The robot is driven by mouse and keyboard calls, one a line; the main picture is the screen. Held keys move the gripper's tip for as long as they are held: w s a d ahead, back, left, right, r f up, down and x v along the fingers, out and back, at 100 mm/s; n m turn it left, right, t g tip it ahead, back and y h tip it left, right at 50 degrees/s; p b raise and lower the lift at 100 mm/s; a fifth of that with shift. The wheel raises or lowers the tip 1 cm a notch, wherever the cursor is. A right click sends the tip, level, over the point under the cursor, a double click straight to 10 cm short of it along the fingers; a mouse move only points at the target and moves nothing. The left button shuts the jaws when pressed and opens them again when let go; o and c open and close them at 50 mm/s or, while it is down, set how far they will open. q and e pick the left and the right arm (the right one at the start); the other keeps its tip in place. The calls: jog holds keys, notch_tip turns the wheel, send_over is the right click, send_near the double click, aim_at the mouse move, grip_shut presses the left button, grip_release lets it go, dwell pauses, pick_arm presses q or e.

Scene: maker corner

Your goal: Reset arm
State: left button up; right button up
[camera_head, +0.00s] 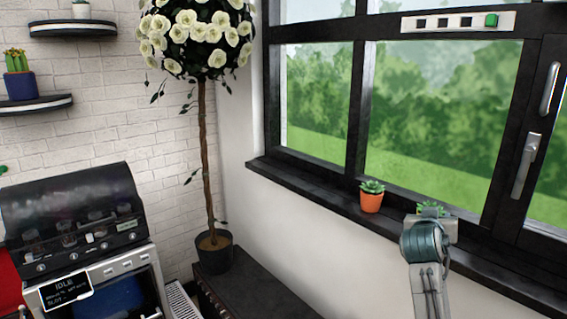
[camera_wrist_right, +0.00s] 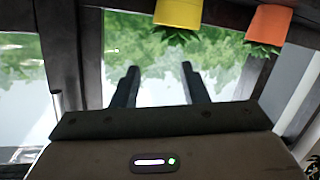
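My right arm (camera_head: 428,262) rises in the lower right of the head view, in front of the window sill. Its fingers are hidden there. In the right wrist view my right gripper (camera_wrist_right: 160,67) has its two dark fingers apart, with nothing between them but the window and greenery behind. My left gripper is in neither view.
An orange pot with a succulent (camera_head: 371,195) stands on the window sill (camera_head: 325,195); another plant (camera_head: 431,208) is partly behind my arm. The inverted wrist view shows a yellow pot (camera_wrist_right: 179,13) and an orange pot (camera_wrist_right: 268,24). A potted rose tree (camera_head: 214,252) stands left of the window.

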jog(key=s+a+f+n+g+y, duration=0.1)
jog(key=s+a+f+g+y, duration=0.1)
jog(key=s+f, duration=0.8)
jog(key=s+a+f+n+g+y, duration=0.2)
jog(key=s+f, duration=0.5)
jog(key=f, duration=0.6)
jog(key=s+a+f+n+g+y, duration=0.1)
jog(key=s+a+f+g, duration=0.15)
jog(key=s, duration=0.65)
jog(key=s+a+f+n+g+y, duration=0.15)
jog(key=s+f, duration=0.25)
jog(key=s, duration=0.6)
jog(key=s+a+f+g+y, duration=0.1)
jog(key=s+a+f+y, duration=0.15)
jog(key=s, duration=0.65)
notch_tip(320, 180, down, 32)
jog(key=d+g, duration=0.2)
jog(key=d, duration=0.1)
jog(key=s+d+f, duration=0.1)
jog(key=s+f, duration=1.7)
jog(key=shift+s+g+h, duration=0.3)
jog(key=shift+m, duration=0.25)
